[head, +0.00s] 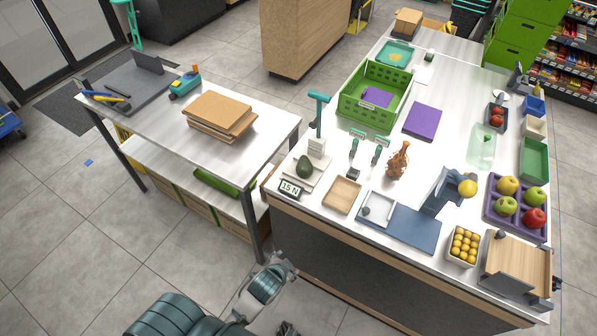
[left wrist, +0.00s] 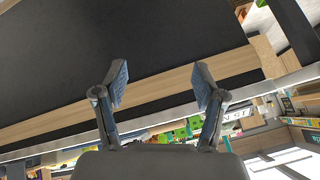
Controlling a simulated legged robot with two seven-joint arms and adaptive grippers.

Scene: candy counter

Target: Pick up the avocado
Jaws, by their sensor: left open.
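The dark green avocado (head: 304,167) lies on a white scale (head: 318,172) at the near left corner of the counter in the head view. A sign reading 15 N (head: 291,189) stands just in front of it. My left gripper (head: 287,270) is low in the head view, in front of the counter's near side and below its top, apart from the avocado. In the left wrist view my left gripper (left wrist: 160,85) is open and empty, with its two fingers spread. The avocado cannot be made out in that view. My right gripper is not in view.
A wooden tray (head: 342,195), two dark and green hand tools, a brown bottle (head: 397,161) and a green crate (head: 347,107) stand right of and behind the scale. A teal post (head: 319,113) rises behind it. A side table (head: 260,121) stands to the left.

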